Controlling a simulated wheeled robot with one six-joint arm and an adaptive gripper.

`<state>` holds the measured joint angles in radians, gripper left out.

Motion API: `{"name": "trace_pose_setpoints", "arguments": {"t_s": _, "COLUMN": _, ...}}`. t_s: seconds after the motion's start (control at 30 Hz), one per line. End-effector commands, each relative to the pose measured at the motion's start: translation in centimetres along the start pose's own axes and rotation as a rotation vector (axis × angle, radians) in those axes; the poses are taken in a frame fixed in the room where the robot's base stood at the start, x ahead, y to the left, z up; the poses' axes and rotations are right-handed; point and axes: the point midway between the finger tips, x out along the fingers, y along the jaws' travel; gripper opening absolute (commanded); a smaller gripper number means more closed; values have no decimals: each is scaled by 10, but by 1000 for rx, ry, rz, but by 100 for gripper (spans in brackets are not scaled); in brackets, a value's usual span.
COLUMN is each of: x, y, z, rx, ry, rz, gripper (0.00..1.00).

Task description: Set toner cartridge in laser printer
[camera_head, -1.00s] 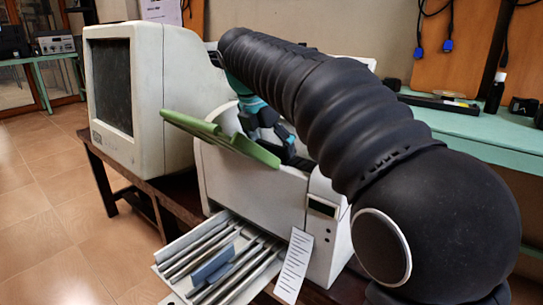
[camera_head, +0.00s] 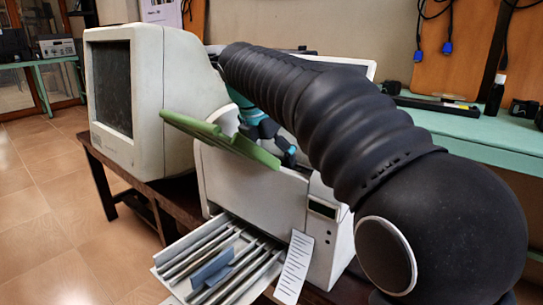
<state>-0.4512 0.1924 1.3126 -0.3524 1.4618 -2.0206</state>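The laser printer (camera_head: 250,187) is a white box on the dark table, with a green flap (camera_head: 222,136) standing open at its top. My gripper (camera_head: 284,150) is at the printer's top opening, behind the flap's right end. My black arm and the flap hide most of it, so its fingertips and anything between them cannot be made out. I cannot pick out the toner cartridge for certain.
A pulled-out tray (camera_head: 215,265) with metal rails and a blue piece juts from the printer's front, beside a white lined card (camera_head: 293,267). An old monitor (camera_head: 140,98) stands close on the left. A green bench (camera_head: 470,130) is at the right. Floor at left is clear.

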Motion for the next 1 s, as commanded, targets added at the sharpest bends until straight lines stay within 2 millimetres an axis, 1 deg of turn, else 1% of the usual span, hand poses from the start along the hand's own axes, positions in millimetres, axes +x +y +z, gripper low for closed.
{"name": "trace_pose_setpoints", "arguments": {"t_s": 0.07, "x": -3, "y": 0, "z": 1, "rx": 0, "ry": 0, "rz": 1, "gripper": 100}}
{"name": "trace_pose_setpoints", "arguments": {"t_s": 0.17, "x": -13, "y": 0, "z": 3, "rx": 0, "ry": -1, "rz": 2, "gripper": 100}}
{"name": "trace_pose_setpoints", "arguments": {"t_s": 0.27, "x": -30, "y": 1, "z": 3, "rx": 0, "ry": -1, "rz": 3, "gripper": 100}}
{"name": "trace_pose_setpoints", "arguments": {"t_s": 0.5, "x": -80, "y": 1, "z": 3, "rx": 0, "ry": -1, "rz": 3, "gripper": 100}}
{"name": "trace_pose_setpoints", "arguments": {"t_s": 0.6, "x": -97, "y": 1, "z": 3, "rx": -1, "ry": -1, "rz": 3, "gripper": 100}}
{"name": "trace_pose_setpoints", "arguments": {"t_s": 0.7, "x": -111, "y": 1, "z": 3, "rx": 0, "ry": -1, "rz": 2, "gripper": 100}}
{"name": "trace_pose_setpoints", "arguments": {"t_s": 0.83, "x": -121, "y": 0, "z": 3, "rx": 0, "ry": 0, "rz": 1, "gripper": 100}}
{"name": "trace_pose_setpoints", "arguments": {"t_s": 1.0, "x": -125, "y": 0, "z": 2, "rx": 0, "ry": 0, "rz": 0, "gripper": 100}}
